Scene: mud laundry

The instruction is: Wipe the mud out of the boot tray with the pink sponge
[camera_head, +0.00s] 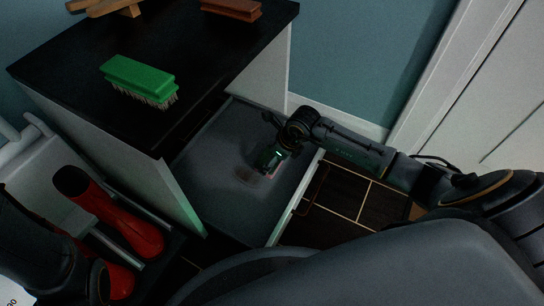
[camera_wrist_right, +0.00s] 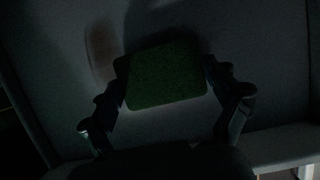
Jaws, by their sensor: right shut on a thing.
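The boot tray (camera_head: 205,165) is a wide grey tray that sticks out of the dark-topped cabinet like an open drawer. A faint brown mud smear (camera_head: 246,174) lies on its floor. It also shows in the right wrist view (camera_wrist_right: 101,50). My right gripper (camera_head: 270,163) points down into the tray, just right of the smear. It is shut on the sponge (camera_head: 274,175), whose pink edge shows low between the fingers. In the right wrist view the sponge's dark green face (camera_wrist_right: 166,76) shows. Contact with the tray floor is hard to tell. My left gripper is not in view.
A green brush (camera_head: 140,78) and a brown wooden brush (camera_head: 232,9) lie on the cabinet top (camera_head: 190,40). The tray's pale front edge (camera_head: 297,195) borders dark floor tiles. A white door is at right.

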